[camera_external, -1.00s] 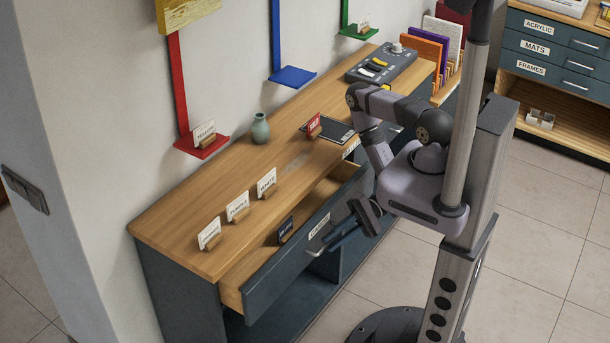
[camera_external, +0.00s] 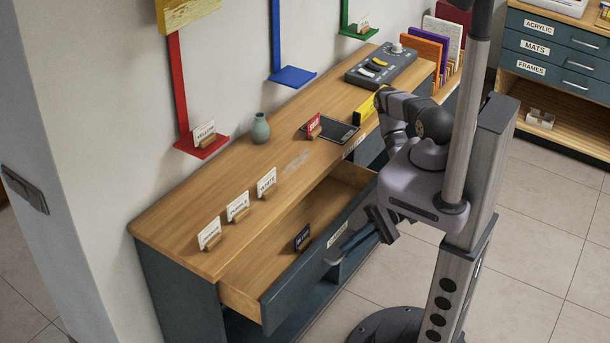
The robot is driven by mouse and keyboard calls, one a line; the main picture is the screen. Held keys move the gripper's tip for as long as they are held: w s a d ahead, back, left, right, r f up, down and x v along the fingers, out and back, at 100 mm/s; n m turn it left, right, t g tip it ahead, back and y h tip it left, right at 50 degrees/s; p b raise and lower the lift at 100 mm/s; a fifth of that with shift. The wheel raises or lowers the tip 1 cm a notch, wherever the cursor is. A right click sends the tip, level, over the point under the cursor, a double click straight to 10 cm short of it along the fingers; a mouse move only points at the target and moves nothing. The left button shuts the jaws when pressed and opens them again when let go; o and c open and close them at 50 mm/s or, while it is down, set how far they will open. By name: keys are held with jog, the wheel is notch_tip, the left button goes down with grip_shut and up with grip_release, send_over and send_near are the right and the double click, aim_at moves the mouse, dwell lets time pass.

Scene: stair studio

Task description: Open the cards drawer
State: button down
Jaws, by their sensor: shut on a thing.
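The cards drawer (camera_external: 320,255) is pulled out from the front of the wood-topped desk (camera_external: 185,225). Its front is dark blue-grey with a white label, and its wooden inside shows. A dark card in a wooden holder (camera_external: 302,238) stands inside the drawer. My gripper (camera_external: 345,252) is at the right part of the drawer front, shut on the drawer's handle; the fingertips and the handle are partly hidden by the gripper itself.
Cards in holders (camera_external: 238,207) stand along the desk top. A small vase (camera_external: 260,129), a red card (camera_external: 314,126) on a dark tablet (camera_external: 335,131) and a control panel (camera_external: 380,65) stand farther back. The floor (camera_external: 400,265) around my base is clear.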

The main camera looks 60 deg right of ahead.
jog(key=shift+s+d+f+p, duration=0.15)
jog(key=shift+s+f+p, duration=0.2)
jog(key=shift+s, duration=0.45)
jog(key=c, duration=2.2)
grip_release()
jog(key=shift+o, duration=0.4)
jog(key=shift+r, duration=0.15)
jog(key=shift+r, duration=0.1)
jog(key=b+v, duration=0.2)
jog(key=v, duration=0.5)
jog(key=shift+b, duration=0.3)
